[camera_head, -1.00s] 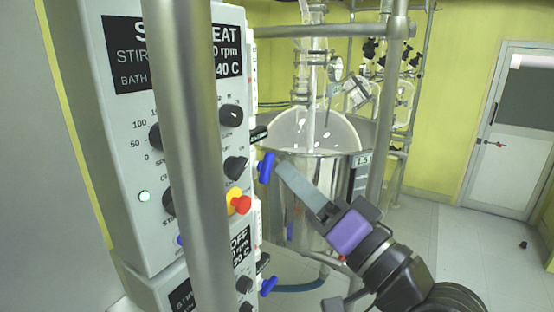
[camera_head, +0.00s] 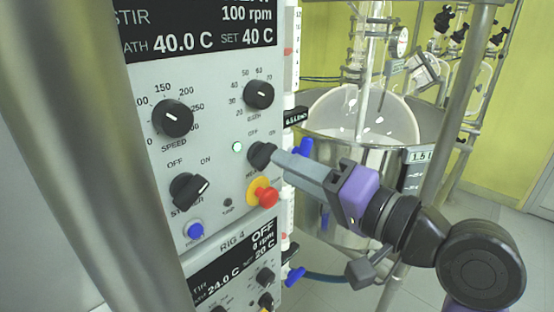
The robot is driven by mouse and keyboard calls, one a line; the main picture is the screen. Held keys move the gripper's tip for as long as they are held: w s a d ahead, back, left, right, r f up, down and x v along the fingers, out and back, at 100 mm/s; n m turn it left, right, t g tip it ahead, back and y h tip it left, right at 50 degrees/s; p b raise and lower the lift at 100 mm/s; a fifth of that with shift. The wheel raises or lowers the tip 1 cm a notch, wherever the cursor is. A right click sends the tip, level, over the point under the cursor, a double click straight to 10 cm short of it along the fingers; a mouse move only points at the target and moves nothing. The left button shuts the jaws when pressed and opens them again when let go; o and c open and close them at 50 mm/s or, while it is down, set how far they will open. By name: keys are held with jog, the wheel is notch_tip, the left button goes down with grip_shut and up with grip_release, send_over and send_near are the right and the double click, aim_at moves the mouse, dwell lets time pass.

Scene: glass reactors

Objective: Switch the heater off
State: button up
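The heater switch (camera_head: 260,155) is a dark rotary knob on the upper control panel (camera_head: 215,105), with OFF and ON marks above it. A green lamp (camera_head: 237,147) glows to its left. My gripper (camera_head: 278,163) comes in from the right, its grey fingertips at the knob's right side. They overlap the knob's edge in the picture; I cannot tell whether they touch or grip it. The fingers show side-on as one bar, so their opening is hidden. The knob's pointer is not clear. The display (camera_head: 200,28) reads bath 40.0 C, set 40 C and 100 rpm.
A red emergency button on a yellow base (camera_head: 264,195) sits just below the switch. The stirrer knob (camera_head: 190,190) and a blue button (camera_head: 195,230) are lower left. A blue-handled valve (camera_head: 304,148) and a glass reactor vessel (camera_head: 362,125) stand right of the panel.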

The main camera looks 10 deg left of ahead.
aim_at(263, 156)
jog(key=shift+x, duration=1.95)
grip_shut()
